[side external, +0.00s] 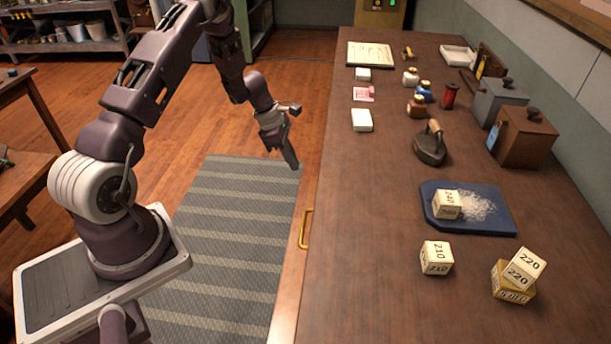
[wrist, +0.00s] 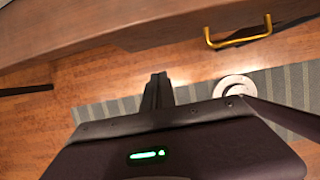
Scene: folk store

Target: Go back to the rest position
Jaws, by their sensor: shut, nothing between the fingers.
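My gripper (side external: 291,160) hangs in the air to the left of the long wooden table (side external: 385,230), pointing down over the floor near the striped rug. It is clear of the table edge and touches nothing. In the wrist view its dark fingers (wrist: 158,85) are together with nothing between them, and the table's front with its brass handle (wrist: 238,38) lies beyond them.
On the table, a block marked 240 (side external: 447,204) sits on a blue mat (side external: 500,222) with white grains. A block marked 210 (side external: 436,258) stands nearer. A block marked 220 (side external: 525,265) rests on a yellowish block (side external: 512,292). A flat iron (side external: 430,147) stands farther back.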

